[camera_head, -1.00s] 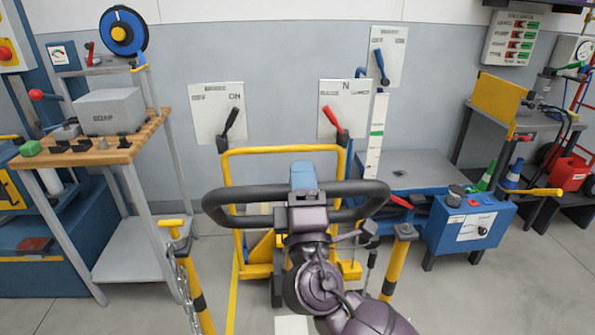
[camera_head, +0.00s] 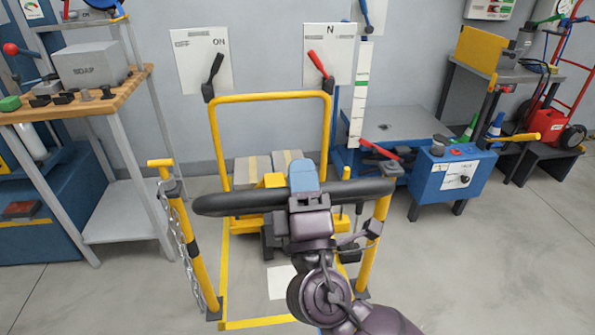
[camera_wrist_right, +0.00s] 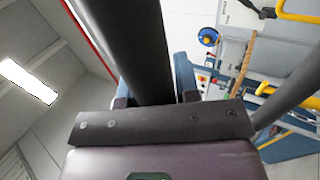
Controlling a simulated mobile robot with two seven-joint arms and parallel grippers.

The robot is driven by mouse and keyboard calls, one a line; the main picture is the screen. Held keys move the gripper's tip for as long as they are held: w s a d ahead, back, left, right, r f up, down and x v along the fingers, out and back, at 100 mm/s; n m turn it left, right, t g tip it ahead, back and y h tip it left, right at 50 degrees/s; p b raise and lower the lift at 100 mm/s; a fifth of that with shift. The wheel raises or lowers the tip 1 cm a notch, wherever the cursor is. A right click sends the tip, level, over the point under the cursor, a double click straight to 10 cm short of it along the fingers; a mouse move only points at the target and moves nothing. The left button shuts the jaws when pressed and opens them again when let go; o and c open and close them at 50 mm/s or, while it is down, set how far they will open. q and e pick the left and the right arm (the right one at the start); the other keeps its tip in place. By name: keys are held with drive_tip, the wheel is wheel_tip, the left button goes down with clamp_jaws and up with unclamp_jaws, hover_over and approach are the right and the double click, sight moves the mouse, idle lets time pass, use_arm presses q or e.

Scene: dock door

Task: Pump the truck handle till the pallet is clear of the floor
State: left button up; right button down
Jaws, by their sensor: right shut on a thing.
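The truck handle (camera_head: 240,201) is a thick black bar across the middle of the head view. My right gripper (camera_head: 303,188) is shut around the middle of the bar. In the right wrist view the black bar (camera_wrist_right: 128,45) runs between the blue fingers. Yellow parts of the truck (camera_head: 328,232) show low behind the handle. Two grey blocks with tan bands (camera_head: 252,170) sit behind them. The handle and my arm hide much of the truck, and I cannot make out the pallet or its gap from the floor. My left gripper is not in view.
Yellow posts stand left (camera_head: 196,250) and right (camera_head: 372,240), the left one with a chain. A yellow hoop (camera_head: 268,96) rises behind. A wooden-topped bench (camera_head: 125,88) stands left, a blue control box (camera_head: 447,183) right. Bare floor lies at the right front.

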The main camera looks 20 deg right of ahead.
drive_tip(key=shift+s+a+r, duration=0.1)
drive_tip(key=shift+s+r, duration=0.15)
drive_tip(key=shift+s, duration=0.2)
drive_tip(key=c, duration=0.9)
unclamp_jaws()
drive_tip(key=shift+s+a+r, duration=0.1)
drive_tip(key=shift+s, duration=0.1)
drive_tip(key=shift+o, duration=0.2)
drive_tip(key=shift+f, duration=0.35)
drive_tip(key=b+v, duration=0.2)
drive_tip(key=v, duration=0.8)
drive_tip(key=shift+s, duration=0.25)
